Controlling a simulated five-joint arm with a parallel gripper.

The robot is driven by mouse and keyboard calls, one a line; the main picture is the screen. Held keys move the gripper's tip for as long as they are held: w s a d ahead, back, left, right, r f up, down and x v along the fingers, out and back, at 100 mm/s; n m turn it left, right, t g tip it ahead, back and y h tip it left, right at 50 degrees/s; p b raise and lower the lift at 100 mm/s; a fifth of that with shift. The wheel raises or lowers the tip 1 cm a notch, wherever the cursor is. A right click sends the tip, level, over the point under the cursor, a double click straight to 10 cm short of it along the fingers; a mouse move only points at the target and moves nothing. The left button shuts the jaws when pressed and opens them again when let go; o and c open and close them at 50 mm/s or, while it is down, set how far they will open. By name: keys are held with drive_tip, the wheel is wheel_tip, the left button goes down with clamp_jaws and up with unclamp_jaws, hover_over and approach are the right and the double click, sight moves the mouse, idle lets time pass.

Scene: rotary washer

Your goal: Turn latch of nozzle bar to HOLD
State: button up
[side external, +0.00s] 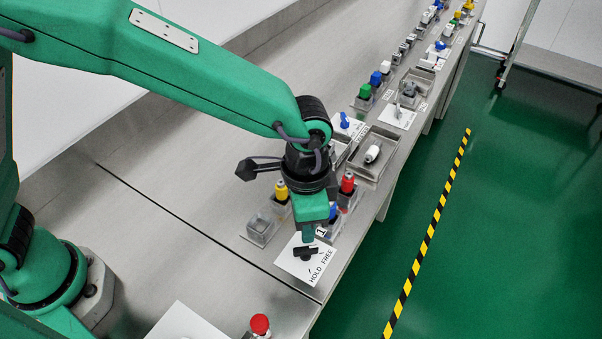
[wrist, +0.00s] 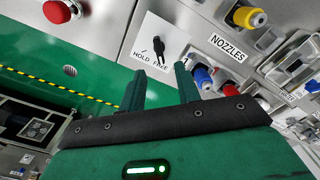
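The latch (side external: 305,252) is a small black handle on a white plate (side external: 288,262) marked HOLD and FREE, at the bench's front edge. In the wrist view the latch (wrist: 158,46) lies just beyond the fingertips, and its narrow end points towards the FREE word. My gripper (side external: 309,235) hangs just behind the latch in the side view, above the plate. In the wrist view my gripper (wrist: 160,69) has its two green fingers spread with nothing between them. The fingers appear apart from the latch; exact height is unclear.
A red button (side external: 260,324) stands in front on another plate. Yellow (side external: 281,188), red (side external: 347,182) and blue (side external: 333,212) topped nozzles stand close behind my gripper. A grey tray (side external: 385,163) lies farther back.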

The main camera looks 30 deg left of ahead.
sight(306, 248)
drive_tip(key=shift+d+f, duration=0.1)
drive_tip(key=shift+f, duration=0.15)
drive_tip(key=shift+f, duration=3.75)
clamp_jaws()
